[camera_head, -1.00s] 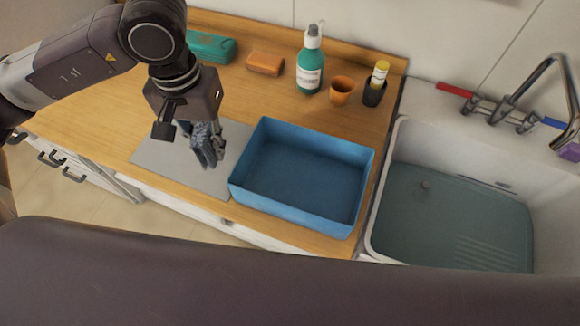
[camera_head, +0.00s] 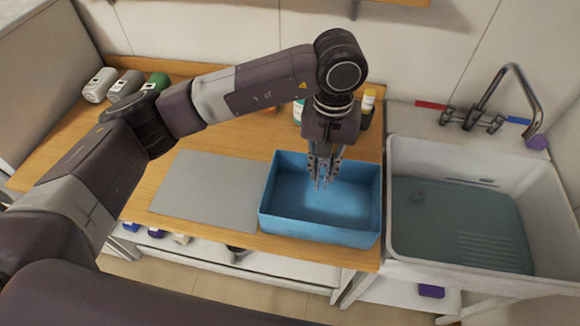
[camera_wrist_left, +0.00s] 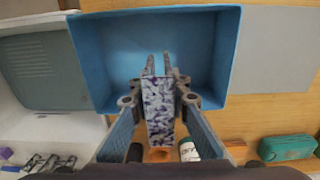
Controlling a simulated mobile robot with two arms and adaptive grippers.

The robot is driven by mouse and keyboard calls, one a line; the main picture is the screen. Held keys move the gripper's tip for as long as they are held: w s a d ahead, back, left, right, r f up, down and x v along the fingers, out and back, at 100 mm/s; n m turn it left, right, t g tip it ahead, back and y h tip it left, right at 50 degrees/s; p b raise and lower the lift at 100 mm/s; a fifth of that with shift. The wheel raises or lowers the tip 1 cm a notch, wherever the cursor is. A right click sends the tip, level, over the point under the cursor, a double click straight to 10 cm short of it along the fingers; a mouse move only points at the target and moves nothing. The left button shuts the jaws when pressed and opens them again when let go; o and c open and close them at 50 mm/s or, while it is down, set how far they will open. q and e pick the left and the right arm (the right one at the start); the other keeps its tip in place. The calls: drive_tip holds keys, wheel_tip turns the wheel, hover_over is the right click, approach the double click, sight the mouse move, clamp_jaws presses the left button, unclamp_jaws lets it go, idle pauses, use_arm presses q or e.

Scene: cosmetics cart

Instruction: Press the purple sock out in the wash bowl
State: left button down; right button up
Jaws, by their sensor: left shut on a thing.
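My left gripper (camera_head: 326,165) hangs fingers down over the blue rectangular tub (camera_head: 276,195), which looks like the wash bowl. In the left wrist view the gripper (camera_wrist_left: 158,85) is shut on a mottled purple-and-white cloth (camera_wrist_left: 158,110), which looks like the purple sock. The cloth is a narrow strip between the fingers. The tub (camera_wrist_left: 215,50) lies beyond the fingertips in that view, and its visible floor is empty. I cannot tell whether the cloth touches the tub floor. My right gripper is not in view.
A bare grey mat (camera_head: 205,190) lies left of the tub. A white sink (camera_head: 400,160) with a tap (camera_head: 520,85) is at the right. In the wrist view, a teal case (camera_wrist_left: 287,147) lies on the wooden counter.

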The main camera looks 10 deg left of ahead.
use_arm(q)
drive_tip(key=shift+d, duration=0.5)
drive_tip(key=b, duration=0.3)
hover_over(322, 210)
wheel_tip(322, 210, down, 12)
drive_tip(key=shift+f, duration=0.45)
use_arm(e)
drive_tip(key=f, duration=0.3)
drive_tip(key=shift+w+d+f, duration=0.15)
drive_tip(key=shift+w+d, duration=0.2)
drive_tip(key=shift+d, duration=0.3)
use_arm(q)
drive_tip(key=shift+f+b, duration=0.5)
drive_tip(key=shift+b, duration=0.35)
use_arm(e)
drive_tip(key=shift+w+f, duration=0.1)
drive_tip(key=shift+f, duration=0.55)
use_arm(q)
drive_tip(key=shift+f+b, duration=0.3)
drive_tip(key=shift+b, duration=0.1)
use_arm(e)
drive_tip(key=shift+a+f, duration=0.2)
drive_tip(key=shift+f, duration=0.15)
